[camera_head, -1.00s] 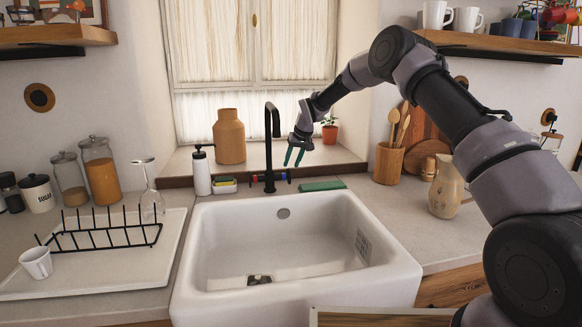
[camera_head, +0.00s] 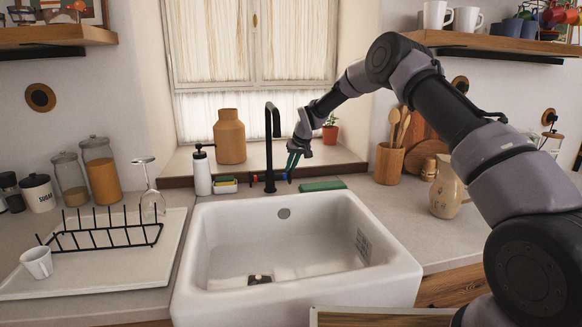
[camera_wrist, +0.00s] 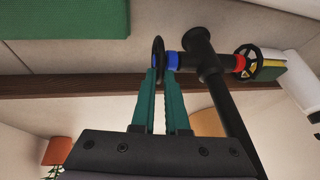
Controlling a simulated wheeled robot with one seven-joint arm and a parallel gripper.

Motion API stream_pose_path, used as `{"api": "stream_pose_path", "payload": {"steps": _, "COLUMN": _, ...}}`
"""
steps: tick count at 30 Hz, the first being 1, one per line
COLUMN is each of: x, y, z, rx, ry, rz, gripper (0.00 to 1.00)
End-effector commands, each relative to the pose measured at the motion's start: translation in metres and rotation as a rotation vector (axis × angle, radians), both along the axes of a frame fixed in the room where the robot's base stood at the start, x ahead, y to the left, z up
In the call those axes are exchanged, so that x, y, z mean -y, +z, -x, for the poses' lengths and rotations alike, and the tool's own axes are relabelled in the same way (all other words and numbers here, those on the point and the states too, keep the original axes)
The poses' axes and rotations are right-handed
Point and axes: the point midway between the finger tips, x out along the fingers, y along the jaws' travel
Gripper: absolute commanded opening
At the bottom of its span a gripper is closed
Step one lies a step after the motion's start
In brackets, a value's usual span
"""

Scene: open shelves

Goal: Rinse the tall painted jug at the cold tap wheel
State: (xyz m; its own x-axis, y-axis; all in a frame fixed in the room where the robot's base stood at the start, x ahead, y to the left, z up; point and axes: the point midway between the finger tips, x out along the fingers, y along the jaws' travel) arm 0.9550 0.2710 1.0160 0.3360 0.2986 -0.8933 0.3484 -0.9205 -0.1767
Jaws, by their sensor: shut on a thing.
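The tall painted jug (camera_head: 444,190) stands upright on the counter right of the sink, partly hidden by my arm. The black tap (camera_head: 270,140) rises behind the white sink (camera_head: 215,275); no water shows from it. My gripper (camera_head: 291,174) is down at the tap's right side. In the wrist view, its green fingers (camera_wrist: 163,74) are shut on the cold tap wheel (camera_wrist: 158,50), a black wheel next to a blue collar. The hot tap wheel (camera_wrist: 246,62), by a red collar, is on the tap's other side.
A green sponge (camera_head: 322,185) lies behind the sink, right of the tap. A soap bottle (camera_head: 201,172) stands to the left. A dish rack (camera_head: 105,235) with a glass and a cup is at left. A utensil pot (camera_head: 388,163) stands behind the jug. The sink basin is clear.

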Motion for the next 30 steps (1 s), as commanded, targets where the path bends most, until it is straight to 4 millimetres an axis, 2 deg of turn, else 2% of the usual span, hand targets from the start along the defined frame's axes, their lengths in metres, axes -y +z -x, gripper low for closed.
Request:
{"api": "stream_pose_path", "payload": {"steps": 12, "x": 0.0024, "y": -0.004, "z": 0.0109, "rx": 0.198, "ry": 0.004, "rz": -0.055, "gripper": 0.0}}
{"api": "stream_pose_path", "payload": {"steps": 24, "x": 0.0029, "y": -0.0043, "z": 0.0117, "rx": 0.216, "ry": 0.003, "rz": -0.063, "gripper": 0.0}}
{"api": "stream_pose_path", "payload": {"steps": 25, "x": 0.003, "y": -0.0043, "z": 0.0117, "rx": 0.216, "ry": 0.003, "rz": -0.063, "gripper": 0.2}}
{"api": "stream_pose_path", "payload": {"steps": 27, "x": 0.003, "y": -0.0042, "z": 0.0117, "rx": 0.216, "ry": 0.003, "rz": -0.062, "gripper": 0.41}}
{"api": "stream_pose_path", "payload": {"steps": 30, "x": 0.003, "y": -0.004, "z": 0.0115, "rx": 0.216, "ry": 0.002, "rz": -0.062, "gripper": 0.41}}
